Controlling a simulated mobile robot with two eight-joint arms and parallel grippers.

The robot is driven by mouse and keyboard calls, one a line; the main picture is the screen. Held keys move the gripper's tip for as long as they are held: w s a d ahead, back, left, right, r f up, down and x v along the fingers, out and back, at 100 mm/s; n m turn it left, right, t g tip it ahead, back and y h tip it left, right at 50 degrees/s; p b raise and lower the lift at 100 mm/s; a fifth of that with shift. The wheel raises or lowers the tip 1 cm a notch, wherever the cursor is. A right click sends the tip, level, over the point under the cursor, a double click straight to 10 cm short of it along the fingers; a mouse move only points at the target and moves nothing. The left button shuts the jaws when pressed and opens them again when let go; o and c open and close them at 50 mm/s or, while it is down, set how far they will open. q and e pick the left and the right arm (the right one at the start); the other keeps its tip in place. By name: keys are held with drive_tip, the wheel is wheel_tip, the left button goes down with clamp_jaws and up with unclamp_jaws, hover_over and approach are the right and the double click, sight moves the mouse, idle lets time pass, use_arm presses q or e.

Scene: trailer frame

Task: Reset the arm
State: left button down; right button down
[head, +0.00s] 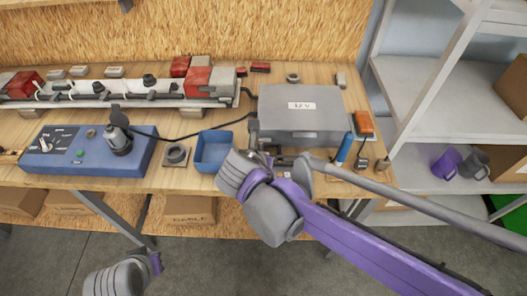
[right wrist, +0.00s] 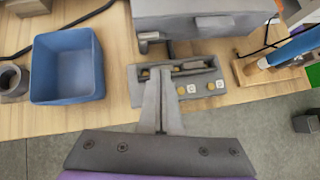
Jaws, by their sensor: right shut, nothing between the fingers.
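My right gripper (right wrist: 160,72) is shut and empty in the right wrist view. Its two narrow grey fingers lie together, with the tips over a small grey fixture (right wrist: 196,88) that has a slot and several round buttons. I cannot tell whether the tips touch it. In the head view my right arm comes in from the lower right, and its wrist is at the bench's front edge, below the grey box (head: 302,122) labelled 12 V; the fingertips are hard to make out there. Only a grey and purple part of my left arm shows at the lower left; its gripper is out of view.
A blue bin (head: 214,150) stands left of the right wrist. A blue control box (head: 62,160) is further left on the wooden bench. A blue cylinder (head: 344,149) and an orange-topped device (head: 363,123) stand right. Grey shelves (head: 415,85) are beyond. Floor in front is clear.

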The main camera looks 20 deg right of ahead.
drive_tip(key=v, duration=0.3)
drive_tip(key=shift+s+d+r, duration=0.15)
drive_tip(key=shift+s+d, duration=0.1)
drive_tip(key=shift+s, duration=0.05)
drive_tip(key=s+d+f+m+g+y, duration=0.1)
drive_tip(key=s+f+m, duration=0.4)
drive_tip(key=m, duration=0.9)
drive_tip(key=s+d+f+m+g+y, duration=0.1)
drive_tip(key=s+d+f+m+y, duration=0.2)
drive_tip(key=s+m, duration=0.4)
wheel_tip(320, 180, down, 2)
drive_tip(key=m+y, duration=0.1)
drive_tip(key=m, duration=0.7)
drive_tip(key=shift+s, duration=0.2)
drive_tip(key=shift+w+a, duration=0.1)
drive_tip(key=shift+a, duration=0.05)
